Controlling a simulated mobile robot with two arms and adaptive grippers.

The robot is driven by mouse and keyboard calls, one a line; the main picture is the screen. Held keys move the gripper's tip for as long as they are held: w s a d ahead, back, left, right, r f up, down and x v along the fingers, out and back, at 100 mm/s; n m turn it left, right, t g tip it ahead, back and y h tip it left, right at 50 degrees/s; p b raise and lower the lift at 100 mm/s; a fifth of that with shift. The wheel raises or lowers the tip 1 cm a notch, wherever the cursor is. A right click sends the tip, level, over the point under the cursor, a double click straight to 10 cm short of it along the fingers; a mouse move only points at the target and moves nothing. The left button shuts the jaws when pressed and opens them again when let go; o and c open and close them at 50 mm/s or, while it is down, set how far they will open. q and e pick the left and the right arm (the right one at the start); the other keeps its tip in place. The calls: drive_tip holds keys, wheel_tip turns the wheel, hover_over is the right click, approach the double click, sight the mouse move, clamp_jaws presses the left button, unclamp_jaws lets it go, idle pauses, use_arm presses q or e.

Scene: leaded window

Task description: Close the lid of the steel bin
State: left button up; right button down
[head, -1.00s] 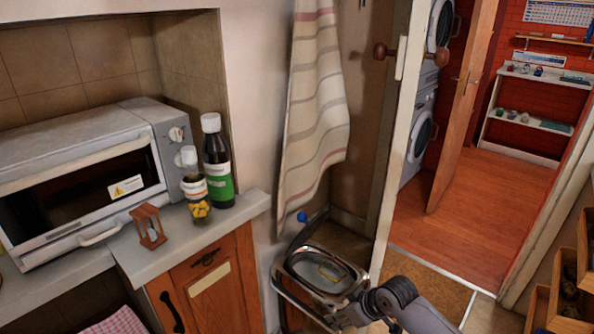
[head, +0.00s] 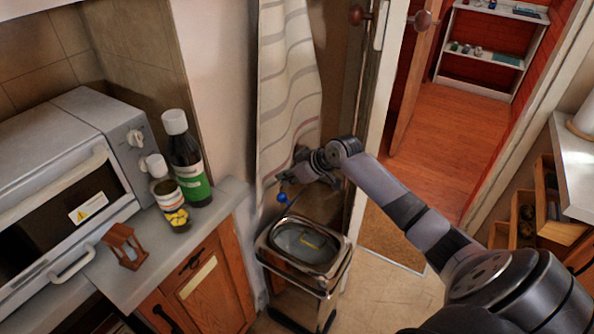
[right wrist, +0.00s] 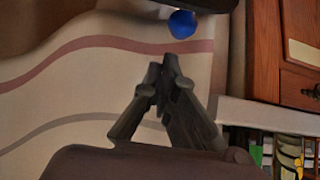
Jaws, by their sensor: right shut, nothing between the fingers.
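The steel bin (head: 338,278) stands on the floor at lower centre in the head view. Its top is open, and something yellow shows inside. A blue knob (head: 282,197) sits above the bin's far left side; the raised lid is thin and hard to make out there. My right gripper (head: 287,177) is shut and empty, just above the knob and in front of the striped towel. In the right wrist view, the blue knob (right wrist: 182,24) is just beyond the closed fingertips (right wrist: 162,62), under a dark edge. I cannot tell if they touch. My left gripper is not in view.
The striped towel (head: 285,90) hangs behind the bin. A wooden cabinet (head: 215,280) and counter with a toaster oven (head: 70,165), bottles and an hourglass stand left. An open door (head: 372,120) is at right, with free floor (head: 385,300) in front.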

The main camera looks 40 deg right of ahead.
drive_tip(key=shift+x, duration=0.95)
drive_tip(key=s, duration=0.1)
drive_tip(key=s+d+p, duration=0.1)
drive_tip(key=s+f, duration=0.1)
drive_tip(key=shift+s+d+f, duration=0.1)
drive_tip(key=shift+s+d, duration=0.15)
drive_tip(key=shift+f, duration=0.15)
